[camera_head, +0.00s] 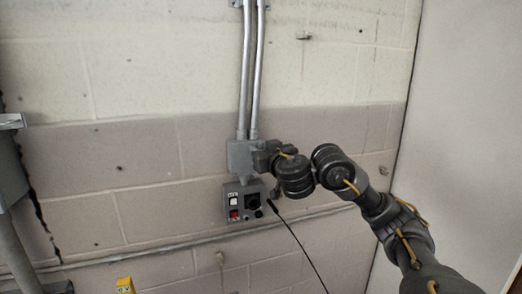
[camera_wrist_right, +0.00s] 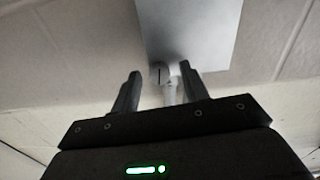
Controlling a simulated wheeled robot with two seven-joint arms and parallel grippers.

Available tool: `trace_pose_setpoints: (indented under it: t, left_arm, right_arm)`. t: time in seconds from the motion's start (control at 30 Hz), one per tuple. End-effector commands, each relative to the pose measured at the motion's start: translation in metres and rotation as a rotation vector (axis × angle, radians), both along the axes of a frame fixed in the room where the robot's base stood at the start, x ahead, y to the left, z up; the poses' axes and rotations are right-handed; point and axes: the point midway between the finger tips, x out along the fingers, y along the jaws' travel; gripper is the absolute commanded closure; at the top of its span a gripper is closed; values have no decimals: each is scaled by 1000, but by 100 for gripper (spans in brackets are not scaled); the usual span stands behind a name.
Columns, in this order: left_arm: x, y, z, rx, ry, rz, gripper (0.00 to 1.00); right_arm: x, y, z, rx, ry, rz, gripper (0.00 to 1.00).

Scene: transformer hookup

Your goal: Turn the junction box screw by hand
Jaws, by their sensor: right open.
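The grey junction box (camera_head: 240,155) is fixed to the block wall where two metal conduits meet its top. It fills the upper middle of the right wrist view (camera_wrist_right: 190,35). A round slotted screw (camera_wrist_right: 158,73) shows at the box's edge, its slot close to vertical in the picture. My right gripper (camera_wrist_right: 160,82) is open, with one finger on each side of the screw and a visible gap to both. In the head view my right gripper (camera_head: 262,153) is at the box's right side and hides the screw. My left gripper is not in view.
A control box (camera_head: 245,201) with a white button, a red button and a black knob hangs just below the junction box. A black cable (camera_head: 292,234) runs down from it. Conduits (camera_head: 250,70) rise above. A yellow object (camera_head: 125,285) is at the bottom left.

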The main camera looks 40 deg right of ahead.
Motion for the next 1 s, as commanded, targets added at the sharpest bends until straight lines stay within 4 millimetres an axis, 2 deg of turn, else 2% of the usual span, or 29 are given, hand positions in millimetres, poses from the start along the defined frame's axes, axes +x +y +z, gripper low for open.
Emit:
trace_pose_setpoints:
  t: [0.03,0.3,0.37,0.67,1.0]
  left_arm:
    - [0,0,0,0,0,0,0]
    - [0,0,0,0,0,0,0]
    - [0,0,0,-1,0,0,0]
    - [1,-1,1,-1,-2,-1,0]
    - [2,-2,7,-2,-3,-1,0]
  right_arm:
    - [0,0,0,1,0,-1,59]
    - [0,0,1,1,-3,0,95]
    - [0,0,1,1,-3,0,100]
    - [1,1,2,-40,11,0,100]
    - [1,0,4,-263,88,-1,100]
